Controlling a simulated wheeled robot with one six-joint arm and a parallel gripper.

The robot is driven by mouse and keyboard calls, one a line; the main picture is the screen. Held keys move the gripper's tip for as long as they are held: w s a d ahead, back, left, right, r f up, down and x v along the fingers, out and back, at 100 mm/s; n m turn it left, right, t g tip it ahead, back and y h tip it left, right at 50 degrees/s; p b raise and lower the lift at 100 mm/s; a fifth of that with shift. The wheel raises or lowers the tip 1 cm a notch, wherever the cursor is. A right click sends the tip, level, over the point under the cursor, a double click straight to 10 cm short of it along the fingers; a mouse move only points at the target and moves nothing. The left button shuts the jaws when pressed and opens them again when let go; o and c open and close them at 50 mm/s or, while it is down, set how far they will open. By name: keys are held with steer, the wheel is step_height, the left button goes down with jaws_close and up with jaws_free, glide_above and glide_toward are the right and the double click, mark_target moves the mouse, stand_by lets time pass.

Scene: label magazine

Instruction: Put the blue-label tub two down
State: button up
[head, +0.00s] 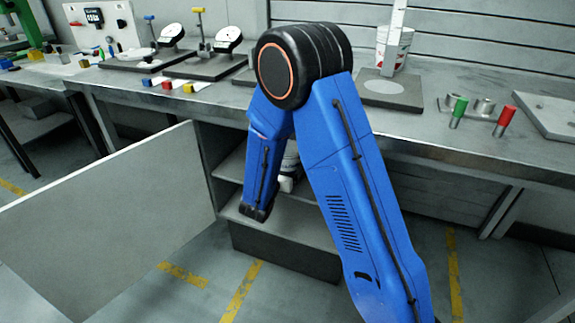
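I see no tub whose label I can make out as blue. A white tub (403,55) with reddish marks stands on the bench at the back right, partly behind an upright pale bar. My blue arm bends at a black elbow in the middle of the view, and its forearm reaches down in front of the shelves under the bench. A small white and grey thing (288,168) shows between my arm links; I cannot tell whether it is a tub or part of my wrist. My gripper's fingers do not show.
Open shelves (232,208) lie under the bench, partly behind my arm. A large grey panel (110,225) stands at their left. The bench (437,128) holds a grey plate (385,92), green (459,108) and red (505,120) cylinders, and dial stands (228,40).

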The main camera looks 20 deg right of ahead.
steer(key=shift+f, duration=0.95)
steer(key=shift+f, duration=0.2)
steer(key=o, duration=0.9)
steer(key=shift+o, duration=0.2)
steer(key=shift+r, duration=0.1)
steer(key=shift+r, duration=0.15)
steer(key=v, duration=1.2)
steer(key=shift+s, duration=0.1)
